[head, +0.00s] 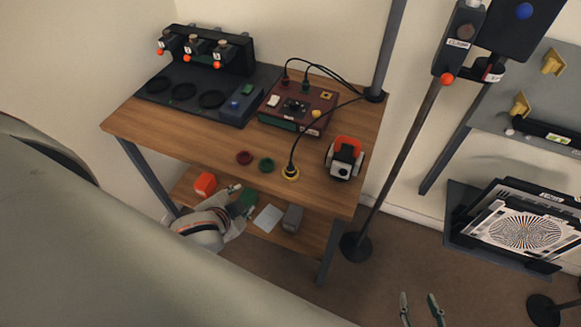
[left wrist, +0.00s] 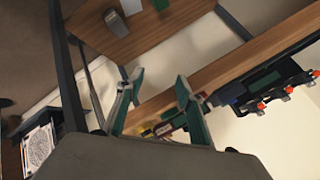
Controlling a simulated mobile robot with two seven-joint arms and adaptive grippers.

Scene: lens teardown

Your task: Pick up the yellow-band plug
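The yellow-band plug (head: 290,172) stands on the front part of the wooden table top, with a black cable rising from it. A yellow ring shows around its foot. My left gripper (head: 238,198) is open and empty in front of the table, left of the plug and apart from it. In the left wrist view the left gripper's green fingers (left wrist: 157,92) are spread wide. Small red and yellow parts show past the fingers there; I cannot tell whether the plug is among them. My right gripper (head: 421,308) is open and empty at the bottom edge, well right of the table.
A red ring (head: 244,157) and a green ring (head: 266,165) lie left of the plug. A dark red box (head: 318,98) with cables stands behind. An orange-and-black device (head: 344,160) sits close on the right. A stand pole (head: 400,150) rises beside the table. A lower shelf (head: 312,235) runs underneath.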

